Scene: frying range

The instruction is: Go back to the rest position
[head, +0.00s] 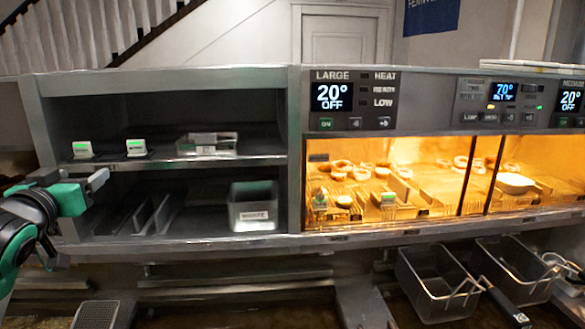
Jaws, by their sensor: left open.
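My left gripper (97,182) comes in from the left edge, in front of the left end of the shelf unit (165,247). It is open and I see nothing between its fingers. It appears apart from the items on the shelves. My right gripper is not in view.
The shelf unit holds small green-topped items (83,149), a clear tray (206,144) and a metal bin (253,207). A lit warming cabinet (431,152) with food stands right. Wire fry baskets (441,284) with handles stick out at lower right. A perforated basket (95,315) is at lower left.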

